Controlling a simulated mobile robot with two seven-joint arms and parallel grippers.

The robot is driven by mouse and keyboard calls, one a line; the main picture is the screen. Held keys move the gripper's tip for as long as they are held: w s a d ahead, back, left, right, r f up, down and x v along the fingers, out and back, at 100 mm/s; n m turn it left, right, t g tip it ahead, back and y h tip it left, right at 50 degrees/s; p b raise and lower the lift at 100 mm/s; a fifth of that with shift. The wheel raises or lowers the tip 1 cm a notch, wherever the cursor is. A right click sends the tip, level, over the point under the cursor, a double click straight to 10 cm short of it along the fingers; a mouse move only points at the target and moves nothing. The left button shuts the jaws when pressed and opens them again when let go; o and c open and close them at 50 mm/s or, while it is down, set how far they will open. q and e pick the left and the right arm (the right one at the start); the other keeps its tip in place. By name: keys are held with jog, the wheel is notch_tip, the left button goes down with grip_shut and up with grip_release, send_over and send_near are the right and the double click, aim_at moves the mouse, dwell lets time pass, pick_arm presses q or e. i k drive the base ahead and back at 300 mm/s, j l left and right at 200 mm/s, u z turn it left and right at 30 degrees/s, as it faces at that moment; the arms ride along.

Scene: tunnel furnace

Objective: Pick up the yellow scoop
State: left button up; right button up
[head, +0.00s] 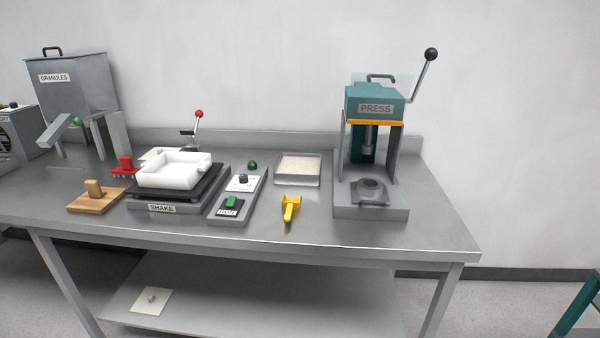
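The yellow scoop (291,207) lies on the grey metal table (300,236), close to the front edge. It is between the run-switch panel on its left and the press on its right. Nothing touches it from above. Neither of my grippers shows in the head view.
A tray of pale granules (298,169) stands behind the scoop. The teal press (375,108) with its lever is to the right. The shaker (165,206) with a white mould (173,171) and a control panel (238,194) are to the left. The table front around the scoop is clear.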

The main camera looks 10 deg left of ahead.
aim_at(288, 204)
jog(key=j+z, duration=0.2)
jog(key=z, duration=0.6)
jog(key=j+z, duration=0.6)
jog(key=j, duration=0.25)
jog(key=k+j+z, duration=0.1)
jog(key=j, duration=0.35)
jog(key=k+j, duration=0.1)
jog(key=j, duration=0.3)
jog(key=k+j+z, duration=0.15)
jog(key=j, duration=0.3)
jog(key=j+z, duration=0.1)
jog(key=j, duration=0.3)
jog(key=k, duration=0.05)
